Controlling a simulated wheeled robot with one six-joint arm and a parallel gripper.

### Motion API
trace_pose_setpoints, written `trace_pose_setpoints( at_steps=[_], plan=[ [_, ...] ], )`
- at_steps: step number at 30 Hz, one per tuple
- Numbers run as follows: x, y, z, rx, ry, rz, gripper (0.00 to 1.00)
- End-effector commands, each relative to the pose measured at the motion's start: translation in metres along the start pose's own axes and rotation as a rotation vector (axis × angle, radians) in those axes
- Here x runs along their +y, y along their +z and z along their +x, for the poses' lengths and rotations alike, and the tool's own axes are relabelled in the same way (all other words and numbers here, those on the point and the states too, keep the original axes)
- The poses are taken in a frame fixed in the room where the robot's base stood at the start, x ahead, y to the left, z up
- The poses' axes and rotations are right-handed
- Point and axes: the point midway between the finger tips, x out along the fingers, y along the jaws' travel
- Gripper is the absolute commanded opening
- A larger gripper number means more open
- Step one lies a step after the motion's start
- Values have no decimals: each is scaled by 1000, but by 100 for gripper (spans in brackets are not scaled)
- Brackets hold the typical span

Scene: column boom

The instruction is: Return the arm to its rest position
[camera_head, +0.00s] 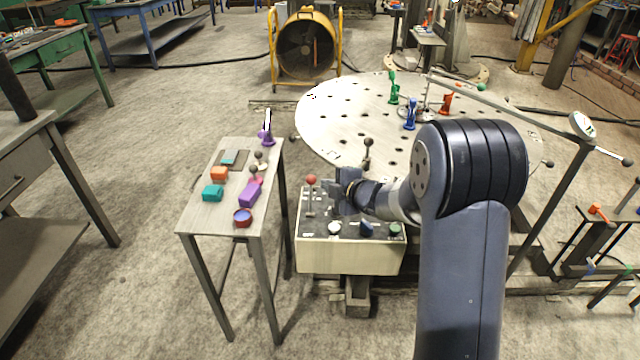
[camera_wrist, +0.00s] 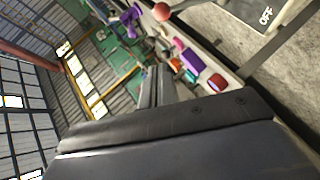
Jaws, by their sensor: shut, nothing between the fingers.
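My gripper (camera_head: 345,190) hangs over the control box (camera_head: 350,255) in the head view, at the end of my dark arm, which reaches in from the lower right. Its closed fingers also show in the wrist view (camera_wrist: 156,88), with nothing between them. A lever with a red knob (camera_head: 311,180) stands upright on the box just left of my gripper; its red ball (camera_wrist: 161,12) shows at the top of the wrist view. A dark-knobbed lever (camera_head: 367,143) stands just behind my gripper. Whether the gripper touches the box or levers, I cannot tell.
A narrow side table (camera_head: 202,222) stands left of the box, carrying an orange block (camera_head: 219,173), a teal block (camera_head: 213,192), a purple block (camera_head: 249,194) and other small things. A large round perforated table (camera_head: 330,115) with clamps lies behind. Open floor shows at the left.

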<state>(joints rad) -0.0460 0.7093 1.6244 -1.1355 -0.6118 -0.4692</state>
Motion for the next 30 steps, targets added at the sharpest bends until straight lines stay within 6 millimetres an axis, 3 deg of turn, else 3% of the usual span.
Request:
trace_pose_setpoints(
  at_steps=[6,17,23,30],
  plan=[
    [1,0,-12,0,0,1,0],
    [0,0,-10,1,0,0,0],
    [-2,0,10,3,-1,-1,0],
    [-5,-1,53,3,-2,-1,0]
  ],
)
